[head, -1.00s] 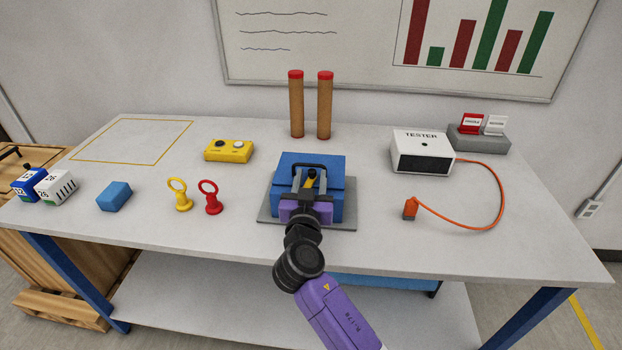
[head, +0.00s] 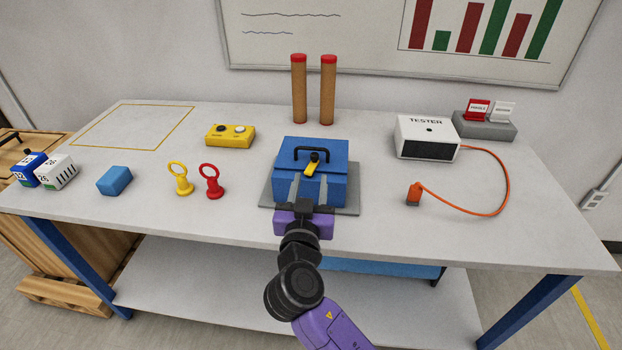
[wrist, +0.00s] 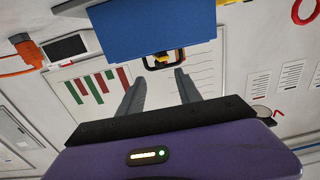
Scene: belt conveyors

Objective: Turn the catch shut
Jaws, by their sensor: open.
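A blue box (head: 324,188) with a black handle (head: 320,152) on its lid stands on a grey plate (head: 351,202) in the middle of the bench. The catch (head: 310,170), a yellow lever with a black pivot, sits at the box's upper front and slants down to the left. It also shows beyond the fingers in the wrist view (wrist: 162,60). My gripper (head: 314,180) is open and empty, in front of the box and just below the catch. In the wrist view my fingers (wrist: 160,76) are well apart, with nothing between them.
Two brown posts with red tops (head: 299,92) stand behind the box. A yellow control box (head: 230,136), yellow and red ring pegs (head: 212,183) and a blue block (head: 114,181) lie left. A tester (head: 427,137) with an orange cable (head: 500,205) is right.

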